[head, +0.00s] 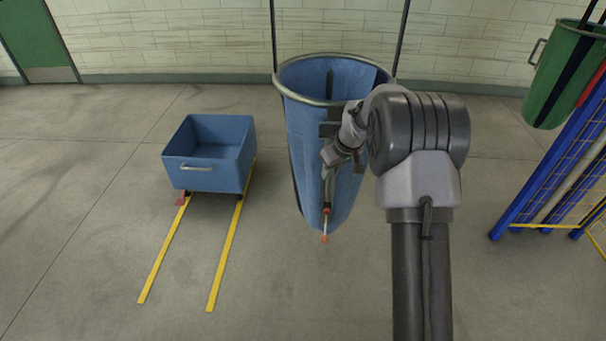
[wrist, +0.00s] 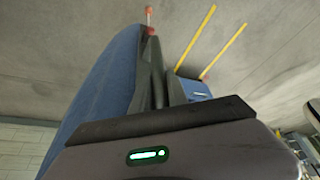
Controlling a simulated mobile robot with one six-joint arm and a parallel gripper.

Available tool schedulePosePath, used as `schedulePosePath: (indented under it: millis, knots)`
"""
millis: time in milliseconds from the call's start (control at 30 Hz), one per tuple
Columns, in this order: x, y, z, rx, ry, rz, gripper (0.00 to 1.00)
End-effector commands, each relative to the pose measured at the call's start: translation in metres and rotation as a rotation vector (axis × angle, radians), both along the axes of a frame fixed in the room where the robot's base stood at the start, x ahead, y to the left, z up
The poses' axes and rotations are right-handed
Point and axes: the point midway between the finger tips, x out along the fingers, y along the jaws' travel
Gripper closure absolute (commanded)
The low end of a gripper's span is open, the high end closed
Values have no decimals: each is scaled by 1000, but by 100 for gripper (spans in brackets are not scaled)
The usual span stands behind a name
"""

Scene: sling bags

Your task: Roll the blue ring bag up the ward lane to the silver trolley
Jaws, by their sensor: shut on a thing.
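The blue ring bag (head: 305,125) is a tall, tapering blue sack with a grey metal ring at its mouth. It hangs between two dark straps in the middle of the head view, its lower tip above the floor. My gripper (head: 327,207) points down in front of the bag, its fingers shut on a thin pale cord with red ends (head: 324,239) near the bag's lower part. The wrist view shows the closed fingers (wrist: 150,40), the red-ended cord (wrist: 148,12) and the bag's blue side (wrist: 105,80). My arm hides part of the bag's right side. I see no silver trolley.
A blue tub cart (head: 215,187) stands left of the bag, at the far end of two yellow floor lines (head: 225,255). A green bag (head: 565,75) hangs at the right above a blue rack (head: 550,170).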

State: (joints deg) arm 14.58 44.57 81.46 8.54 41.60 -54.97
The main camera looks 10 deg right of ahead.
Motion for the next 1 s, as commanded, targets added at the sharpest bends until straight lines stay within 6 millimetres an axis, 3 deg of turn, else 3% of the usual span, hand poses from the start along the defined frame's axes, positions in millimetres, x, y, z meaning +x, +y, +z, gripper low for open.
schedulePosePath:
  millis: [33,200,500,700,1000]
  knots:
    - [-6,-19,-3,-1,-1,-6,100]
    - [-25,-77,-2,0,0,-7,100]
    - [-54,-167,1,0,0,-4,100]
    - [-68,-208,1,-2,1,-2,100]
    - [-77,-236,1,0,0,0,100]
